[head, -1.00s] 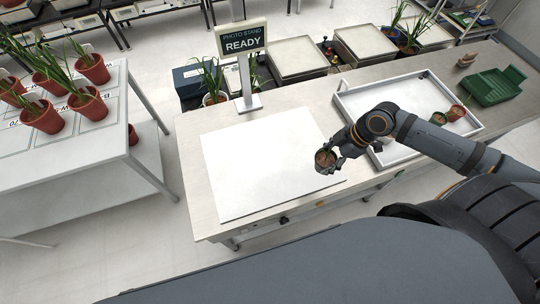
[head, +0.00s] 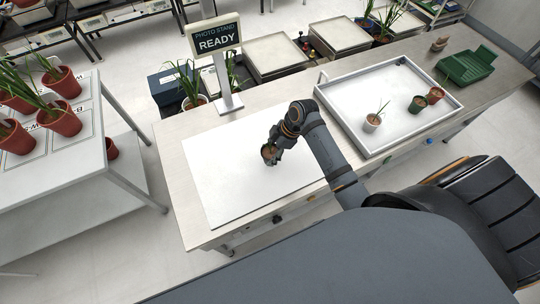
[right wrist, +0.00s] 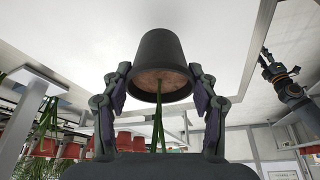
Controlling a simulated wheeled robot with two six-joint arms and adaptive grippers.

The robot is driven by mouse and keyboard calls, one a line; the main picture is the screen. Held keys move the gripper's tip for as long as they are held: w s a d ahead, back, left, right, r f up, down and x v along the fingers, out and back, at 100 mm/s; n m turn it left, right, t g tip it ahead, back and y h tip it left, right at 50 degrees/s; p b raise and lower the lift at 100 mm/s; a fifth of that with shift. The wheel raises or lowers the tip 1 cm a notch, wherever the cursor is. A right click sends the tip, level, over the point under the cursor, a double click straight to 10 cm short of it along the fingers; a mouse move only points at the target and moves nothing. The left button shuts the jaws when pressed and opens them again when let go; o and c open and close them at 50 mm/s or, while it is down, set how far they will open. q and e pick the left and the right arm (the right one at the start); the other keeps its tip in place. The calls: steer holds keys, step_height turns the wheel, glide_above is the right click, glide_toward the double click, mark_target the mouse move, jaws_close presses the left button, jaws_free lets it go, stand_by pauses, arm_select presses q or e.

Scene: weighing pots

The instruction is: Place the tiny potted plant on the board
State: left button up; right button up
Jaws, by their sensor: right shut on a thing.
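The tiny potted plant (head: 267,153) is a small dark pot with brown soil and thin green leaves. My right gripper (head: 273,147) is shut on it, over the middle of the white board (head: 222,180). In the right wrist view the pot (right wrist: 160,55) sits between both fingers, with its rim and leaves toward the camera and its base toward the board. I cannot tell whether the base touches the board. A small dark arm with a gripper (right wrist: 268,62), apparently my left, shows at the right of the wrist view; its jaws are too small to read.
The photo stand (head: 217,38), reading READY, stands at the board's back edge. Right of the board, a white-rimmed tray (head: 398,140) holds a white potted plant (head: 373,122), a green pot (head: 418,104) and a terracotta pot (head: 435,94). A green crate (head: 467,68) lies beyond. The board's left part is clear.

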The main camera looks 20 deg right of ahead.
mark_target(273, 152)
steer(key=shift+w+a+f, duration=0.1)
steer(key=shift+a+f, duration=0.05)
steer(key=shift+f, duration=0.15)
step_height(273, 152, down, 2)
steer(key=shift+a+f+p, duration=0.1)
steer(key=shift+f+p, duration=0.1)
steer(key=shift+p, duration=0.4)
steer(key=shift+f, duration=0.45)
steer(key=o, duration=1.2)
steer(key=b+v, duration=0.1)
steer(key=v, duration=1.1)
